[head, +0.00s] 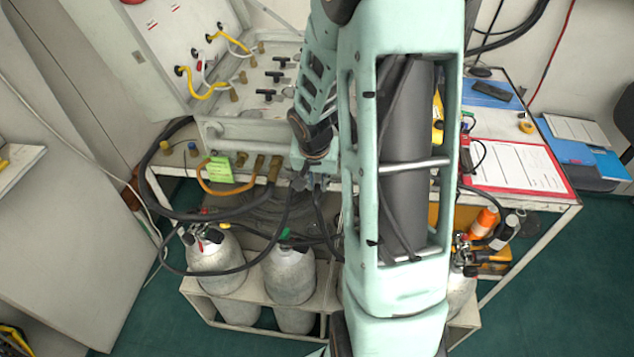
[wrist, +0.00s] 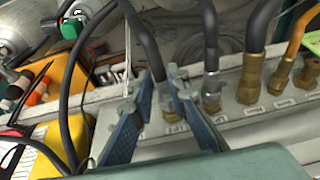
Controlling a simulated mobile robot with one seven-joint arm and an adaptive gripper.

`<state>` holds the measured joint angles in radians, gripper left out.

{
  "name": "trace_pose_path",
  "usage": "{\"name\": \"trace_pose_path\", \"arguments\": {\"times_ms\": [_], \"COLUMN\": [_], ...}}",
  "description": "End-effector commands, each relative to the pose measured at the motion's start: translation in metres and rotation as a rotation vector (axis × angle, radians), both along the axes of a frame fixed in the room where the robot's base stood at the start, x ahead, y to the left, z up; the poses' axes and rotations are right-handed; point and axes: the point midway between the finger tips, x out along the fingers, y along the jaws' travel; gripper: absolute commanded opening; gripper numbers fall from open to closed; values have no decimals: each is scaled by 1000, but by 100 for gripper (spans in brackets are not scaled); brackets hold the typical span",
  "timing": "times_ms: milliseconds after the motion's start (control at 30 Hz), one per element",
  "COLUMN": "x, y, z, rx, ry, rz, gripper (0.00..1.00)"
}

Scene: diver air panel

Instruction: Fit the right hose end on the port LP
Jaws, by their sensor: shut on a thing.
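In the wrist view my gripper (wrist: 160,90) has its two blue fingers closed around the lower end of a dark hose (wrist: 142,35). The hose comes down between the fingers above a brass fitting (wrist: 168,112) on the pale panel front. Whether the hose end touches or sits on that fitting is hard to tell. The panel's port labels (wrist: 178,128) are too small to read, so I cannot tell which is LP. In the head view my arm hides most of the gripper and the held hose end.
Beside the held hose, another dark hose (wrist: 210,40) ends in a metal fitting, and an orange hose (wrist: 294,40) stands farther right. Gas cylinders (head: 290,275) stand in a rack below the bench. A red clipboard (head: 515,165) lies on the right. Loose hoses crowd the bench front.

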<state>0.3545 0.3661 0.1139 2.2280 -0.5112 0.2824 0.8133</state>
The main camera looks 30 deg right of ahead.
Motion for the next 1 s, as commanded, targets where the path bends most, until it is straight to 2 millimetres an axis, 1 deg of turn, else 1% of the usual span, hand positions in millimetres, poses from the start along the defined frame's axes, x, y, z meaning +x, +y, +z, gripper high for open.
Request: {"name": "trace_pose_path", "arguments": {"times_ms": [600,1000], "x": [9,12], "y": [-6,-8], "z": [1,3], "rx": [-1,-3], "ry": [-6,-13], "rz": [-1,-2], "gripper": [0,0]}}
